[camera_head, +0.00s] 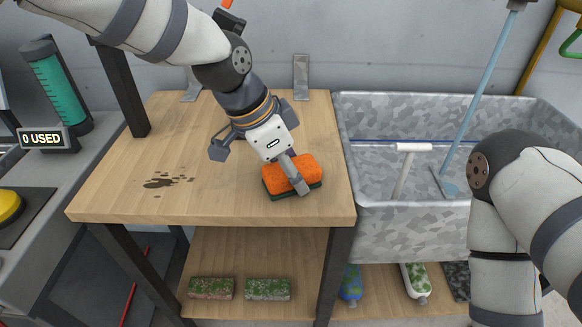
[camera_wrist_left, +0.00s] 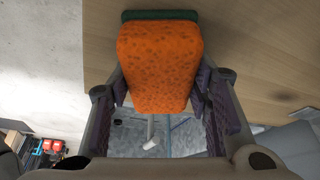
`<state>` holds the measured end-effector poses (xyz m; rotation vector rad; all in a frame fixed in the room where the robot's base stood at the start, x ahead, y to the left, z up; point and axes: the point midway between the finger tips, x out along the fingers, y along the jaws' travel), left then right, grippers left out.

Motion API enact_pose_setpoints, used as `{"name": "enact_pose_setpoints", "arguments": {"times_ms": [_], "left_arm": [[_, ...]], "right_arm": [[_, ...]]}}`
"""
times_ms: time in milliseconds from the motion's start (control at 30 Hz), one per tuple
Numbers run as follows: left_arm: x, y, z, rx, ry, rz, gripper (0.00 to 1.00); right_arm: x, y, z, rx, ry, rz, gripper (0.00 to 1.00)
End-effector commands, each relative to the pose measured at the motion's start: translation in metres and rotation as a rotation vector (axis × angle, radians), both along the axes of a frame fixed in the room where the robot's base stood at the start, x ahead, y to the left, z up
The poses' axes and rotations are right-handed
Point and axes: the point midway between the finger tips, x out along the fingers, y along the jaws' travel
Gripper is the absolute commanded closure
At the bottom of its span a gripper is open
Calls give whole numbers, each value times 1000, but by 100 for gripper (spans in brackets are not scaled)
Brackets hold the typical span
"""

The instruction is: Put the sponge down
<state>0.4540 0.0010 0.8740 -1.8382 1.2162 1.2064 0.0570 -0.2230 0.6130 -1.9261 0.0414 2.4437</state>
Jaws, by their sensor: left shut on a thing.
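The orange sponge (camera_head: 291,173) with a dark green underside is at the right part of the wooden tabletop (camera_head: 225,203). My left gripper (camera_head: 296,180) is shut on it from above, with one finger across its near side. In the left wrist view the sponge (camera_wrist_left: 160,65) sits between the two fingers of the gripper (camera_wrist_left: 162,95). The green side is close to the tabletop; I cannot tell whether it touches. My right arm is at the right over the sink, and its gripper is not in view.
A dark stain (camera_head: 165,182) marks the left of the tabletop. A galvanized sink (camera_head: 400,228) with a blue-handled tool (camera_head: 488,80) stands to the right. Two more sponges (camera_head: 268,289) and bottles (camera_head: 416,282) are on the lower shelf. A green cylinder (camera_head: 58,90) stands at left.

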Motion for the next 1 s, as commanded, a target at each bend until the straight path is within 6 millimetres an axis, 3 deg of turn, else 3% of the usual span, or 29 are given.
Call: {"name": "enact_pose_setpoints", "arguments": {"times_ms": [33, 100, 133, 467, 567, 800, 1000], "left_arm": [[-1, 0, -4, 2, 3, 0, 53], [-1, 0, -4, 2, 4, 0, 37], [-1, 0, -4, 2, 4, 0, 35], [0, 0, -1, 1, 3, 0, 35], [-1, 4, 16, 0, -2, 2, 35], [-12, 28, 80, -1, -7, 1, 35], [-18, 41, 110, -1, -1, 0, 35]], "right_arm": [[0, 0, 0, 0, 1, 0, 60], [-1, 0, 0, 0, 2, 0, 60], [-1, 0, 0, 0, 2, 0, 60], [-1, 0, 0, 0, 2, 0, 60], [2, 0, 2, 0, -7, 0, 60], [12, 0, 11, 0, -43, 0, 60], [15, 0, 14, 0, -55, 0, 60]]}}
